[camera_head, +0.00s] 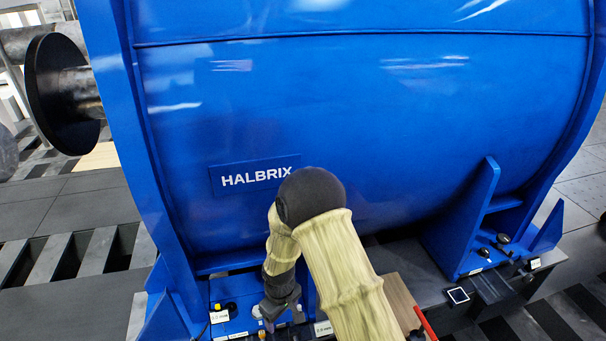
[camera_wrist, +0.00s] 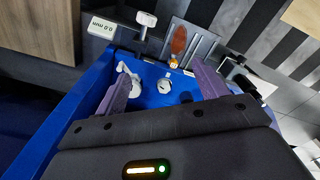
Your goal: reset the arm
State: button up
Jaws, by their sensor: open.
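My arm, in a pale fabric sleeve with a dark elbow, reaches across the front of a large blue motor housing (camera_head: 370,110) marked HALBRIX. My gripper (camera_head: 275,314) hangs low by the housing's left foot, near the bottom edge of the head view. In the wrist view my gripper (camera_wrist: 160,76) has its two purple-grey fingers spread wide. Between and beyond them is the blue foot surface (camera_wrist: 150,98) with small metal fittings on it. I see nothing held between the fingers. Whether the fingertips touch the foot cannot be told.
A white label (camera_head: 219,317) and a black knob (camera_head: 232,306) sit on the left foot. A small dark device with a pale screen (camera_head: 458,295) lies by the right foot. A round shaft flange (camera_head: 58,95) sticks out left. An orange-brown piece (camera_wrist: 179,40) stands beyond the fingers.

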jog(key=d+r+m+t, duration=0.1)
jog(key=d+r+m, duration=0.3)
jog(key=d+r, duration=0.85)
jog(key=s+d+r+m+t+p, duration=0.1)
jog(key=s+d+r+m, duration=0.5)
jog(key=s+d+r, duration=0.45)
notch_tip(320, 180, up, 24)
jog(key=a+p, duration=0.2)
jog(key=p, duration=2)
jog(key=shift+f, duration=0.2)
jog(key=shift+s, duration=0.15)
